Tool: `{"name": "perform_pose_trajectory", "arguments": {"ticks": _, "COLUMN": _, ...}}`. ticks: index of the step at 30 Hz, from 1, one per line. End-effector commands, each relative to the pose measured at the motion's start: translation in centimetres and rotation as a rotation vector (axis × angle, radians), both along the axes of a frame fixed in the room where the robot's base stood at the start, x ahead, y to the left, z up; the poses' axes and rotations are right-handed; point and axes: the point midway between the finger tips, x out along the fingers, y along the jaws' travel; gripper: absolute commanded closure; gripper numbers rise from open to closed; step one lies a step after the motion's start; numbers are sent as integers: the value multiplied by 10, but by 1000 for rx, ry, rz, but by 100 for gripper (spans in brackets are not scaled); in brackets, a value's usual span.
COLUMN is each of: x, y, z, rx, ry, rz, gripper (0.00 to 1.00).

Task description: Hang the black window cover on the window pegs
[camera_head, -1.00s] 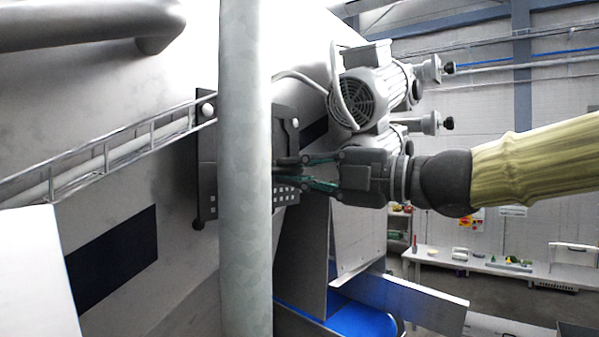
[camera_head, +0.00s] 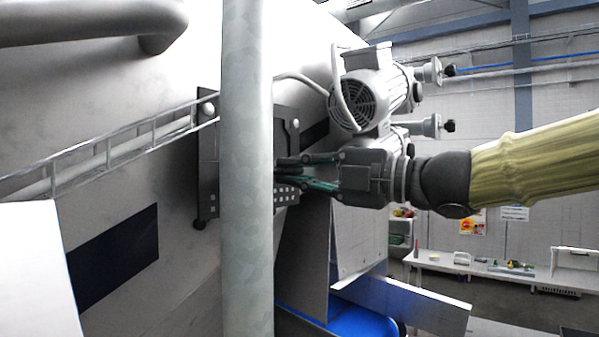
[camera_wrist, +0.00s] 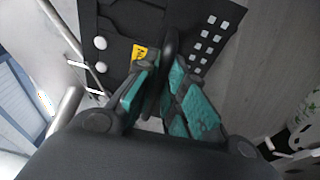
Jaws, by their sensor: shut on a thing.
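The black window cover (camera_head: 208,165) is a dark flat plate upright against the sloped grey machine wall. A vertical grey pipe hides its middle in the head view. In the wrist view the cover (camera_wrist: 112,66) shows rows of small pale squares, a yellow label and two round pale knobs at its left. My gripper (camera_head: 285,172) is shut on the cover's dark handle, right of the pipe; the wrist view shows the teal finger pads either side of that handle (camera_wrist: 170,45). A pale round knob (camera_head: 208,109) shows at the cover's upper left corner. I cannot tell whether the pegs bear the cover.
The thick vertical pipe (camera_head: 246,230) stands in front of the cover. Motors (camera_head: 372,98) jut out just above my gripper. A cable tray (camera_head: 110,152) runs along the wall at left, above a dark rectangular window (camera_head: 113,258). A blue conveyor (camera_head: 360,322) lies below.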

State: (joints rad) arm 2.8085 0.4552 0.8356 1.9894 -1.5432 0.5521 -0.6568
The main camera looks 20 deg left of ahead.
Motion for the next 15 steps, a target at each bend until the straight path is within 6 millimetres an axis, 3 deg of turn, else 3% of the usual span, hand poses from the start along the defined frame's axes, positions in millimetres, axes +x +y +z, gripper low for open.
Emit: {"name": "perform_pose_trajectory", "arguments": {"ticks": 15, "x": 2, "y": 6, "z": 0, "rx": 2, "ry": 0, "rz": 0, "gripper": 100}}
